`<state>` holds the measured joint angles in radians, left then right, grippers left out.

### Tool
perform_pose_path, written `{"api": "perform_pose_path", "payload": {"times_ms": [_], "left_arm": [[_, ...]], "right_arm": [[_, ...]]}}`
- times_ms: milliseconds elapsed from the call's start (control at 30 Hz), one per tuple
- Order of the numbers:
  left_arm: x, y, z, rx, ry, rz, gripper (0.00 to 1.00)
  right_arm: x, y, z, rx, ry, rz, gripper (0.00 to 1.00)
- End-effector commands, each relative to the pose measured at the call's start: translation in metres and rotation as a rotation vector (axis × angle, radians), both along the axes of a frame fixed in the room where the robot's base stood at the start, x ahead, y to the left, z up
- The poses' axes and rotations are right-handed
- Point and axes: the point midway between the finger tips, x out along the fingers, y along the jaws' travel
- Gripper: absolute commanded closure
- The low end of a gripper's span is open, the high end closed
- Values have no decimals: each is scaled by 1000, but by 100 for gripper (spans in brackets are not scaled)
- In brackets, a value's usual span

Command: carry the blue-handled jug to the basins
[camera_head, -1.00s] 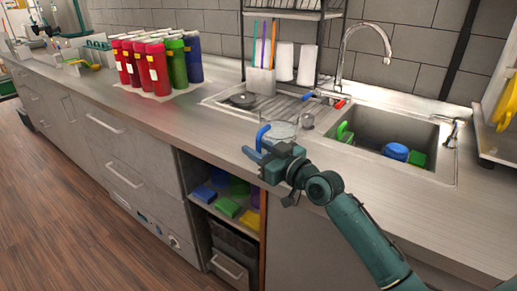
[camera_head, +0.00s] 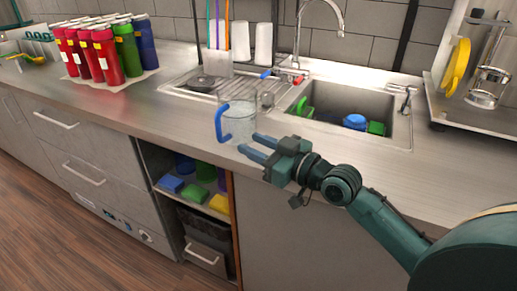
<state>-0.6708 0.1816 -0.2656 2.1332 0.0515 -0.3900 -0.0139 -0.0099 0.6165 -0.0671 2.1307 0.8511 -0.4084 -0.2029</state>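The blue-handled jug (camera_head: 241,118) is clear and stands upright on the steel counter in front of the drying rack. Its blue handle (camera_head: 219,123) faces left. My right gripper (camera_head: 258,147) is at the counter's front edge, just right of and nearer than the jug. Its two blue fingers point left and are spread apart with nothing between them. The jug looks free of the fingers, though the exact gap is hard to judge. The sink basin (camera_head: 400,103) lies to the right, with a green-handled thing, a blue item and a green item in it. My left gripper is out of view.
Red, green and blue bottles (camera_head: 103,55) stand on a mat at the left. A ribbed drainboard (camera_head: 185,84) with a rack lies behind the jug. The faucet (camera_head: 298,45) rises behind the sink. Bare counter (camera_head: 400,165) lies in front of the sink.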

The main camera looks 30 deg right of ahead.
Motion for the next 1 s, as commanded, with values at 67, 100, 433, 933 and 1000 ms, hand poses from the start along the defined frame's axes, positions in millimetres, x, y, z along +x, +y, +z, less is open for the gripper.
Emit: {"api": "perform_pose_path", "payload": {"times_ms": [67,100,433,933,1000], "left_arm": [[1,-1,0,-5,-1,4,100],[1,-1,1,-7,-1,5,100],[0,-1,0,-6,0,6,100],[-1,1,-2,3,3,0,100],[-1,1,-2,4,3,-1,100]], "right_arm": [[-4,-2,0,-1,0,1,65],[-5,-2,0,-1,0,1,65],[-47,27,-105,-11,181,-44,65],[-195,98,-255,-99,526,-136,65],[-195,98,-255,-100,524,-136,65]]}}
